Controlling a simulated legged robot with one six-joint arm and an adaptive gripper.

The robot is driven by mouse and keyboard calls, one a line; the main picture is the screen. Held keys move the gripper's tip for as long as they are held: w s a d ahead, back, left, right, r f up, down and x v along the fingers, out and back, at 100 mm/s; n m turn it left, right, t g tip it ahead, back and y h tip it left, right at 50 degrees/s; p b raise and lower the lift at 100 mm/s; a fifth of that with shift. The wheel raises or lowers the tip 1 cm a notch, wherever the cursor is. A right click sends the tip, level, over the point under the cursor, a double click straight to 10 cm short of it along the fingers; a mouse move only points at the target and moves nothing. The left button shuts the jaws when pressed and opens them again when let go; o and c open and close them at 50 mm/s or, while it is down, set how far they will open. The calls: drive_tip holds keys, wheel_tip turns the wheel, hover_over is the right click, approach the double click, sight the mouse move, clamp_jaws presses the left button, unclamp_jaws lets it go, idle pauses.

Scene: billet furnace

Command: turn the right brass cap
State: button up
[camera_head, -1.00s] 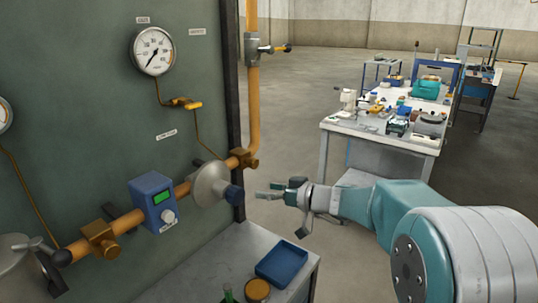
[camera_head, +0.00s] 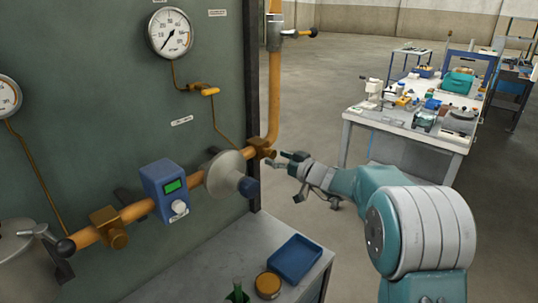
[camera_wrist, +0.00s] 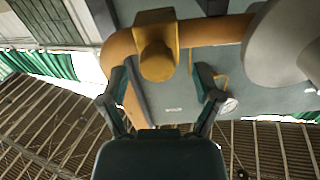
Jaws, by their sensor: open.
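The right brass cap (camera_head: 263,148) is on a brass fitting on the orange pipe, where the pipe bends upward at the panel's right edge. It also shows in the wrist view (camera_wrist: 156,60), at the top, just beyond and between my fingertips. My gripper (camera_head: 284,161) is open and empty, just right of the cap and slightly below it in the head view. In the wrist view my gripper (camera_wrist: 161,80) has its two fingers spread apart. I cannot tell whether either finger touches the cap. A second brass fitting (camera_head: 108,228) sits farther left on the pipe.
A bench below holds a blue tray (camera_head: 294,259) and a brass-coloured jar (camera_head: 267,285).

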drive_tip(key=shift+w+a, duration=0.7)
drive_tip(key=shift+w, duration=0.2)
drive_tip(key=shift+a, duration=0.15)
drive_tip(key=shift+a, duration=0.1)
drive_tip(key=shift+a, duration=0.1)
clamp_jaws()
